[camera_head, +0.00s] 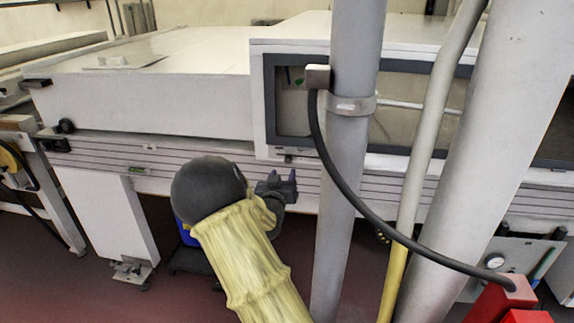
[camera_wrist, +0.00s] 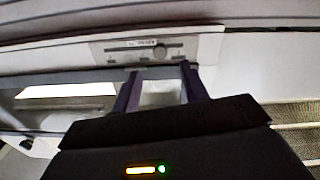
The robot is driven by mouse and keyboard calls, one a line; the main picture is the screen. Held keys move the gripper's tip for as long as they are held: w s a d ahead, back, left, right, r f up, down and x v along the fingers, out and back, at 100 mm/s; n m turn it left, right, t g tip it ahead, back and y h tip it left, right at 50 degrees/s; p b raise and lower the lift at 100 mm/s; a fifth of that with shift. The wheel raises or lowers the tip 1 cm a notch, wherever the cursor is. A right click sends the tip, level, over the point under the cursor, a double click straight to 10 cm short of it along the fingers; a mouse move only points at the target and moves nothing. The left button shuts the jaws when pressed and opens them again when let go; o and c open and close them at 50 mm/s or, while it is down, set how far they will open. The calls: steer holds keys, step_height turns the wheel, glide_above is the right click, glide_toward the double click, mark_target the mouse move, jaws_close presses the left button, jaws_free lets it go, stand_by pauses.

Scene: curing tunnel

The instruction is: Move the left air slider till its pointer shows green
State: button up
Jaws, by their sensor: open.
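In the wrist view a pale panel (camera_wrist: 200,47) carries a horizontal slot with a small dark knob (camera_wrist: 161,50), right of the panel's middle. Its markings are blurred, and I cannot read a pointer or a green zone. I cannot tell whether this is the left slider. My gripper (camera_wrist: 160,78) is open and empty, its two dark fingers below the panel and apart from the knob. In the head view my gripper (camera_head: 277,182) is in front of the ribbed rail, right of a small plate with a green patch (camera_head: 139,171).
A grey upright post (camera_head: 345,190) stands just right of my gripper, with a black hose (camera_head: 345,180) curving past it. A thicker pale pipe (camera_head: 490,130) stands further right. The white housing (camera_head: 150,100) overhangs the ribbed rail. A red block (camera_head: 505,295) is at lower right.

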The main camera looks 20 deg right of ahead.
mark_target(288, 161)
steer(key=x, duration=0.7)
steer(key=shift+d, duration=0.1)
steer(key=shift+c, duration=0.4)
jaws_close()
